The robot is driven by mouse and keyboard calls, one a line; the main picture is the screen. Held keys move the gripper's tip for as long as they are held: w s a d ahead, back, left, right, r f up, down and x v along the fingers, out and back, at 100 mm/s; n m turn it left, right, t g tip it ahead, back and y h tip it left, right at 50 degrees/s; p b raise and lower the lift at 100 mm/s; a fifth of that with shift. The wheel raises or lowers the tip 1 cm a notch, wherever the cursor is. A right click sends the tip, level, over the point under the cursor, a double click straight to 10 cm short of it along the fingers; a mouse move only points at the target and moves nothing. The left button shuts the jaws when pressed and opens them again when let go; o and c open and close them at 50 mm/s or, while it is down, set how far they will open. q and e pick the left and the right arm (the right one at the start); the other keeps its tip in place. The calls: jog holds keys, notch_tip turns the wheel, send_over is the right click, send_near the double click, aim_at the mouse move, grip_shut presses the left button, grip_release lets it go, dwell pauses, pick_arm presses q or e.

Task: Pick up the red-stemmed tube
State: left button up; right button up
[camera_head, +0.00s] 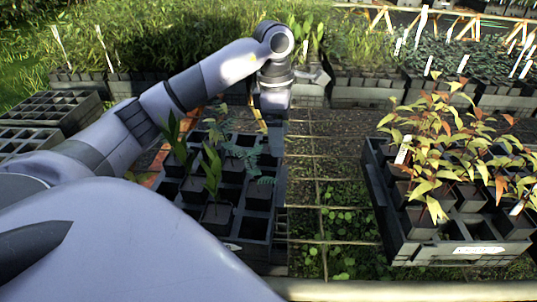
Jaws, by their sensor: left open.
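Several potted plants with yellow-green and reddish leaves (440,150) stand in the black tray (455,252) on the right. Their stems are too small to single out one red-stemmed tube with certainty. The nearer black tray (250,243) in the middle holds a few broad-leaved green plants (212,172) and a feathery blue-green one (245,155); no red stem is clear there. My left gripper (271,122) points down at the far right corner of the middle tray, left of the right tray. It is open, and its fingertips are poorly visible. My right gripper is out of view.
Empty black trays (50,110) stand at the far left. Rows of potted seedlings (370,85) with white labels line the back. A wire-mesh bench top (330,195) with low green weeds lies between the two trays, free of pots.

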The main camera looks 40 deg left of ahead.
aim_at(268, 147)
pick_arm(q)
jog(key=shift+a+r+y, duration=0.2)
jog(key=shift+a, duration=0.4)
jog(key=shift+a+r+y, duration=0.2)
jog(key=shift+a, duration=0.7)
notch_tip(268, 147, down, 7)
jog(key=shift+s+a+r+b, duration=0.15)
jog(key=shift+b, duration=0.3)
jog(key=shift+c, duration=0.3)
jog(key=c, duration=1.4)
jog(key=shift+r, duration=0.1)
